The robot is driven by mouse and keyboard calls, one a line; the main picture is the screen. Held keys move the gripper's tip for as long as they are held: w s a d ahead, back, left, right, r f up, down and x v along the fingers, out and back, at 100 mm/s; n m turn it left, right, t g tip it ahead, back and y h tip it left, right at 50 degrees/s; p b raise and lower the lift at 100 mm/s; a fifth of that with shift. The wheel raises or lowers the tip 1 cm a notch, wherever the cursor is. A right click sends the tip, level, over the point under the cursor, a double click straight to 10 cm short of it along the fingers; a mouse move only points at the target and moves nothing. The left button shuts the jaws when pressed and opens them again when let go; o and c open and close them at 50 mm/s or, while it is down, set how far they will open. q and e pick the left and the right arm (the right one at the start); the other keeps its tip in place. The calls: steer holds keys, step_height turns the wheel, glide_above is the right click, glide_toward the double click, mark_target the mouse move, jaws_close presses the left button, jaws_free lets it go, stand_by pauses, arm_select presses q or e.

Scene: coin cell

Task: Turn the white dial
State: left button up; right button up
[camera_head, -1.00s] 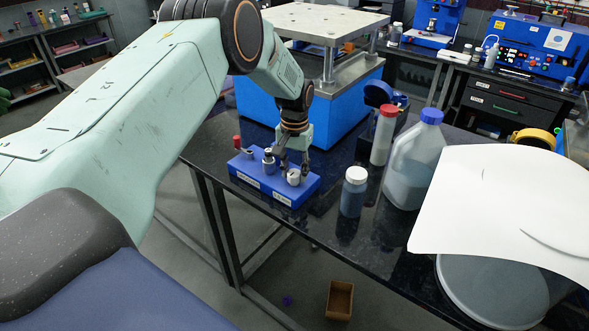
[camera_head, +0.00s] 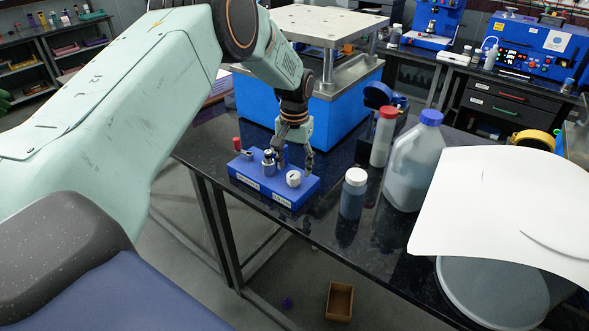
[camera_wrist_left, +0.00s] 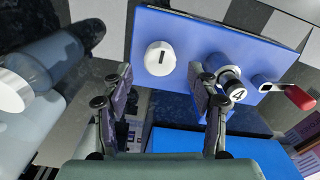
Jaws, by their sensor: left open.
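The white dial (camera_head: 293,178) sits on the right part of a blue box (camera_head: 262,193) near the front edge of the dark table. In the left wrist view the dial (camera_wrist_left: 159,58) shows a dark slot mark on its face. My left gripper (camera_head: 294,163) is open and empty, just behind the dial and apart from it. In the left wrist view its two fingers (camera_wrist_left: 160,95) are spread, with the dial ahead between them. A metal knob (camera_head: 269,163) marked 4 and a red-handled lever (camera_head: 238,145) are also on the box. The right gripper is not in view.
A lidded jar (camera_head: 353,193), a red-capped bottle (camera_head: 383,136) and a blue-capped jug (camera_head: 414,160) stand to the right of the box. A blue press with a metal plate (camera_head: 324,22) stands behind. The metal knob is close to one left finger.

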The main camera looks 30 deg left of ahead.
mark_target(294, 173)
arm_select(q)
step_height(294, 173, up, 10)
stand_by(0.3)
steer(key=shift+s+f, duration=0.1)
steer(key=shift+f, duration=0.1)
stand_by(0.4)
